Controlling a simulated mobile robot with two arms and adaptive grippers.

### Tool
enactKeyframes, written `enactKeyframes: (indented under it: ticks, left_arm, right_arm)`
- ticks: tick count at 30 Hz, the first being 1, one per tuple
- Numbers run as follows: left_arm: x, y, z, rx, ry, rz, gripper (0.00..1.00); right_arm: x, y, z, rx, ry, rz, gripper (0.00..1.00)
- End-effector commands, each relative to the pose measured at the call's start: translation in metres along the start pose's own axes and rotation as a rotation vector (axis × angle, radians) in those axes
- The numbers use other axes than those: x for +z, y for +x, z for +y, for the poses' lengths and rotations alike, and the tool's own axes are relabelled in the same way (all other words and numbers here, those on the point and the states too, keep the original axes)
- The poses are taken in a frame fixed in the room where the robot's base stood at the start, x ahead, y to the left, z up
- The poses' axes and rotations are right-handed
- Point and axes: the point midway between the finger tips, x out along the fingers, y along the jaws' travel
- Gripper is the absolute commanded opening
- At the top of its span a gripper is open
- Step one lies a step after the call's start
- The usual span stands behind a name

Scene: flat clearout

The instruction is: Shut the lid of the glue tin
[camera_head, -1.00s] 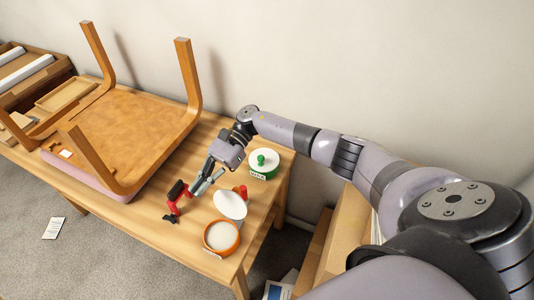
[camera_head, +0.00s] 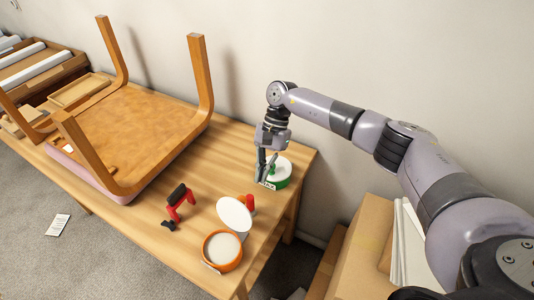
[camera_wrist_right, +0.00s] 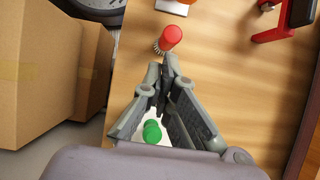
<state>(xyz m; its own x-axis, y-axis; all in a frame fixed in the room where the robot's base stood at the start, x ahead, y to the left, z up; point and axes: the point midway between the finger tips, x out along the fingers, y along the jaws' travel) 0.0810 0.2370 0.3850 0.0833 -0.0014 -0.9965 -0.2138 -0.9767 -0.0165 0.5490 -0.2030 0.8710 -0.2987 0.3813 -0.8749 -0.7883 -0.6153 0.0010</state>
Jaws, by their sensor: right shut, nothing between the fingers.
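An orange round tin (camera_head: 221,262) with pale contents stands open near the table's front right corner. Its white disc lid (camera_head: 234,214) is tilted up at the tin's back side. A green tin (camera_head: 284,181) with a white top stands farther back; its green knob (camera_wrist_right: 152,132) shows between the finger links in the wrist view. I cannot read which label says glue. My right gripper (camera_head: 262,180) is shut and empty, pointing down in front of the green tin and partly hiding it. Whether it touches that tin is unclear. My left gripper is not in view.
A red-handled thing (camera_head: 248,203) is just behind the white lid; its red end (camera_wrist_right: 172,36) is near my fingertips in the wrist view. Cardboard boxes (camera_head: 362,245) stand right.

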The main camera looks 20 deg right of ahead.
Motion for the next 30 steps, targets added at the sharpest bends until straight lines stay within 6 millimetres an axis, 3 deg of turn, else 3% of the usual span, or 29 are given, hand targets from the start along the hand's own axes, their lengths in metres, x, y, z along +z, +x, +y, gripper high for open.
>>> enactKeyframes:
  ticks: [3,6,12,30]
  left_arm:
    - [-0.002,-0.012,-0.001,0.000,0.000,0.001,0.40]
    - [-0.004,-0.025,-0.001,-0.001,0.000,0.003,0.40]
    - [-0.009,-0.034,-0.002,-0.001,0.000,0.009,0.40]
    - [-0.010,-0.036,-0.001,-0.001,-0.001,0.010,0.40]
  right_arm:
    - [0.004,0.023,0.000,0.003,-0.001,-0.004,0.00]
    - [0.021,0.021,0.000,0.000,-0.004,-0.002,0.00]
    - [0.037,0.028,0.000,-0.001,-0.001,-0.002,0.00]
    - [0.040,0.029,0.000,-0.001,-0.001,0.022,0.00]
